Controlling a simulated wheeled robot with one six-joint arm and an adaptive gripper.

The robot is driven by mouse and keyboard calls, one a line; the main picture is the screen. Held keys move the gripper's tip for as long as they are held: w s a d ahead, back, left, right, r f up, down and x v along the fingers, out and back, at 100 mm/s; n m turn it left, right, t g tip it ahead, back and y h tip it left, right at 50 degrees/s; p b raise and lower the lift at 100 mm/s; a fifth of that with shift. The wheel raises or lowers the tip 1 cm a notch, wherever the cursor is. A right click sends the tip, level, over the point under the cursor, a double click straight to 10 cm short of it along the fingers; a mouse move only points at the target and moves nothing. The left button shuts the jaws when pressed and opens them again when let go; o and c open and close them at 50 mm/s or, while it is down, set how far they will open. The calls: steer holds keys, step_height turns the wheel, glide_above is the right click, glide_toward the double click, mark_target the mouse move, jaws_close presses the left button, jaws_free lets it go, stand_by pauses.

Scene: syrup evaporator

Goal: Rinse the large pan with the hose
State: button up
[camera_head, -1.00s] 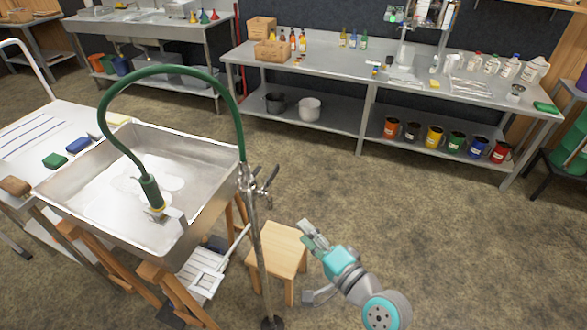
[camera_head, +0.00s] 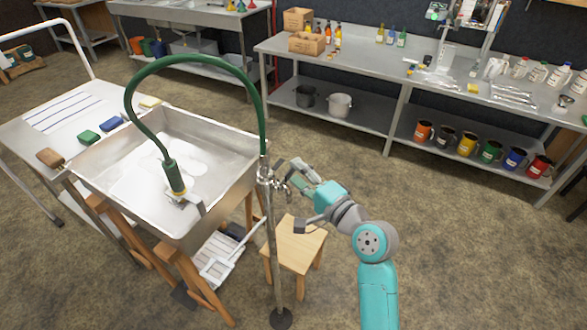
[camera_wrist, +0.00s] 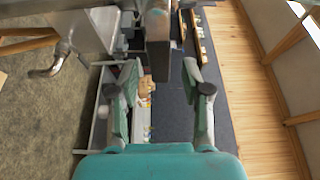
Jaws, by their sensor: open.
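The large metal pan (camera_head: 225,140) rests on wooden trestles at the left, with a pale, shiny patch on its floor. The green hose (camera_head: 190,58) arches from a thin metal stand (camera_head: 273,240) over the pan. Its nozzle (camera_head: 174,178) hangs down inside the pan near the front wall. A metal valve (camera_head: 270,178) sits on the stand beside the pan's right corner. My gripper (camera_head: 290,172) is open, just right of the valve; I cannot tell whether it touches. In the wrist view the fingers (camera_wrist: 160,100) are spread apart with nothing visibly held.
A wooden stool (camera_head: 300,245) stands right of the stand, below my arm. A white folding step (camera_head: 222,255) is under the pan. A cart (camera_head: 50,115) with several coloured blocks adjoins the pan. A long steel bench (camera_head: 375,65) stands at the back; open floor lies before it.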

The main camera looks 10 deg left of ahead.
steer(key=shift+x, duration=1.25)
jaws_close()
